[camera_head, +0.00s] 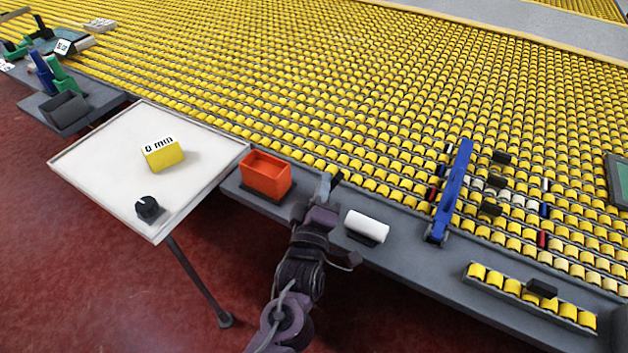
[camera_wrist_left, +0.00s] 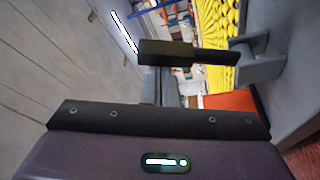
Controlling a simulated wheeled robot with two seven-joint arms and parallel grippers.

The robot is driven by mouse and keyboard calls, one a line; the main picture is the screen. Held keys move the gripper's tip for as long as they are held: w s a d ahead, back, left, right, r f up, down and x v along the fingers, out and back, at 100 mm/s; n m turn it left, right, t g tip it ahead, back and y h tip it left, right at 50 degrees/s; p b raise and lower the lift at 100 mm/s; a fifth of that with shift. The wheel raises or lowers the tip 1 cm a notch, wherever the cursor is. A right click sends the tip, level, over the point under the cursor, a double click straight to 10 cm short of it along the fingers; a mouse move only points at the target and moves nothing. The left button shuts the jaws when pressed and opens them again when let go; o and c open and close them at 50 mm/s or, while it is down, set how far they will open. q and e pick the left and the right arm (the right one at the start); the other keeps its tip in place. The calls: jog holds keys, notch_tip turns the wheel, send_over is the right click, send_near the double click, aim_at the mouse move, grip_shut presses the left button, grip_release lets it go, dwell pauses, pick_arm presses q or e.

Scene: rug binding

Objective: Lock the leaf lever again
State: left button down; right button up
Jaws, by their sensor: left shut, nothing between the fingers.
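A long blue lever (camera_head: 455,190) stands at the front edge of the roller bed, right of centre; it looks like the leaf lever, though no label shows. Its foot is on the grey front rail, and I cannot tell whether it is locked. My left gripper (camera_head: 329,184) is shut and empty, above the rail and left of the blue lever, apart from it. My right gripper is not in view.
An orange bin (camera_head: 265,177) and a white roll (camera_head: 367,227) flank my left gripper on the rail. A white table (camera_head: 110,165) carries a yellow "0 min" block (camera_head: 162,155) and a black knob (camera_head: 148,208). A strip of yellow rollers (camera_head: 530,297) lies at right.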

pick_arm(q)
jog(key=shift+s+d+f+m+t+h, duration=0.2)
jog(key=shift+d+m, duration=0.2)
jog(key=shift+m, duration=0.35)
jog(key=shift+s+d+f+m+t+h, duration=0.1)
jog(key=shift+s+d+f+m+h, duration=0.1)
jog(key=shift+d+m, duration=0.4)
jog(key=shift+a, duration=0.2)
jog(key=shift+s+f, duration=0.1)
jog(key=shift+f, duration=0.1)
